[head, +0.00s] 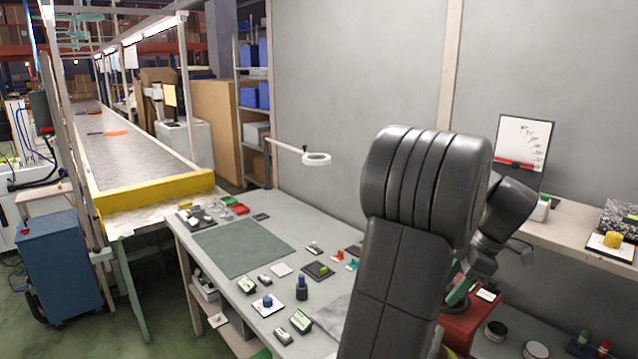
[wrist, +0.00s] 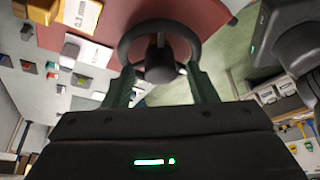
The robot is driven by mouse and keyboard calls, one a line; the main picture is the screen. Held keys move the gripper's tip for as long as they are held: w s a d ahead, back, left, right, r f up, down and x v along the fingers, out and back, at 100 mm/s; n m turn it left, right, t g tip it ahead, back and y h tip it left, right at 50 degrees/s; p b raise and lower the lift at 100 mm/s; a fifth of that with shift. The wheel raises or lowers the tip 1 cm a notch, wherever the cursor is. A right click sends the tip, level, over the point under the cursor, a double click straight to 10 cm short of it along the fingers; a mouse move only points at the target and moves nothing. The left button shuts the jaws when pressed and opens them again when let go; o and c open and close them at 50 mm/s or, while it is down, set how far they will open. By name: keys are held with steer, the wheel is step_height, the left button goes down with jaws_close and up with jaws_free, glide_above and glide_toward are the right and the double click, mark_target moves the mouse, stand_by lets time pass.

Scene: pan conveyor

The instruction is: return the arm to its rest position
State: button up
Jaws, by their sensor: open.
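My arm (head: 410,230) rises in the middle of the head view, its dark links bent and hiding part of the table. My gripper (wrist: 160,88) shows in the wrist view with its two dark green fingers spread apart. A dark ring with a rounded grey knob (wrist: 160,62) appears between and beyond the fingertips; I cannot tell whether they touch it. In the head view one green finger (head: 459,292) shows just right of the arm, beside a red box (head: 470,325).
A grey table (head: 215,270) with a green mat (head: 243,247) and several small parts stands left of my arm. A shelf (head: 560,226) runs along the right wall. A conveyor (head: 130,155) with a yellow end lies at far left.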

steer(key=m, duration=0.2)
steer(key=m+t, duration=0.1)
steer(key=m, duration=0.1)
steer(key=shift+s+m+t+h, duration=0.15)
steer(key=shift+m+t+h, duration=0.15)
steer(key=m, duration=0.2)
steer(key=m+t+h, duration=0.1)
steer(key=m, duration=0.2)
steer(key=shift+s+a+h, duration=0.1)
steer(key=shift+a+h, duration=0.05)
steer(key=shift+h, duration=0.15)
steer(key=m+h, duration=0.1)
steer(key=m, duration=0.1)
steer(key=m+p, duration=0.1)
steer(key=m, duration=0.1)
steer(key=shift+a+m+t+h, duration=0.15)
steer(key=shift+m+t+h, duration=0.25)
steer(key=shift+a+m+h, duration=0.1)
steer(key=shift+m+h, duration=0.7)
steer(key=shift+m, duration=1.5)
